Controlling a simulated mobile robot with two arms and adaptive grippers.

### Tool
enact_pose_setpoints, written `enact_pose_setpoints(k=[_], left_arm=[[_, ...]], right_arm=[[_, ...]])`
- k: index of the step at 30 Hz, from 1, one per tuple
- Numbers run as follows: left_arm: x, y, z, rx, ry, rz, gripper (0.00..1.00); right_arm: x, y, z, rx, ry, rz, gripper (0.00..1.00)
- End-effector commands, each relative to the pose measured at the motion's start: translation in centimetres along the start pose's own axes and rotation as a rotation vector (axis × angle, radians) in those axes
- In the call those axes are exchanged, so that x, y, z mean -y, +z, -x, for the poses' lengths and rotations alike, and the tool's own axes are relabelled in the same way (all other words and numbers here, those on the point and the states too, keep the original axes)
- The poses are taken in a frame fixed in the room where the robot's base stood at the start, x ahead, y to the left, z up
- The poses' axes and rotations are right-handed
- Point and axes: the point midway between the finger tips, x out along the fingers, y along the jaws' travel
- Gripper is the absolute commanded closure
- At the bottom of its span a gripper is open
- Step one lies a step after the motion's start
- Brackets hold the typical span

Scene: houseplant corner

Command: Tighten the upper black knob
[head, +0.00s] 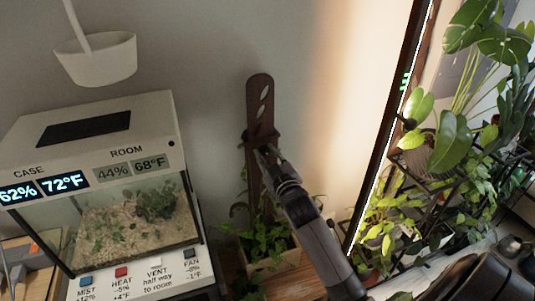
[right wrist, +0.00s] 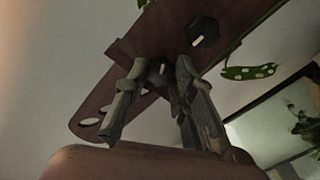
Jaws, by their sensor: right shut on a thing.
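A brown slotted support board (head: 260,100) stands upright against the wall behind a planter. In the right wrist view the board (right wrist: 150,38) carries two black knobs with white marks. The upper black knob (right wrist: 160,68), nearer the slotted end, sits between the fingers of my right gripper (right wrist: 160,80), which is shut on it. The lower black knob (right wrist: 203,31) is apart from the fingers. In the head view my right gripper (head: 264,149) reaches the board at its crosspiece and hides the knob. My left gripper is not in view.
A terrarium case (head: 90,125) with displays and labelled buttons stands left. A leafy planter (head: 275,262) is below the board. A white hanging pot (head: 95,62) is upper left. A dark-framed lit panel (head: 385,130) and dense plants stand right. A spotted leaf (right wrist: 248,72) hangs near the lower knob.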

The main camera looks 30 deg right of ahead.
Motion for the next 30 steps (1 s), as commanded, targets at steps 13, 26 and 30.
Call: enact_pose_setpoints(k=[13, 26, 30], left_arm=[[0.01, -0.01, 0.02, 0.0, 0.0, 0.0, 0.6], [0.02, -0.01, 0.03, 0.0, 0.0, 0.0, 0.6], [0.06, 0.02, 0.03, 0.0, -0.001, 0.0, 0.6]], right_arm=[[0.2, 0.25, 0.03, 0.005, -0.004, -0.013, 1.0], [0.07, 0.09, 0.01, 0.002, -0.001, -0.01, 0.55], [0.04, 0.06, 0.0, 0.001, -0.001, -0.01, 0.55]])
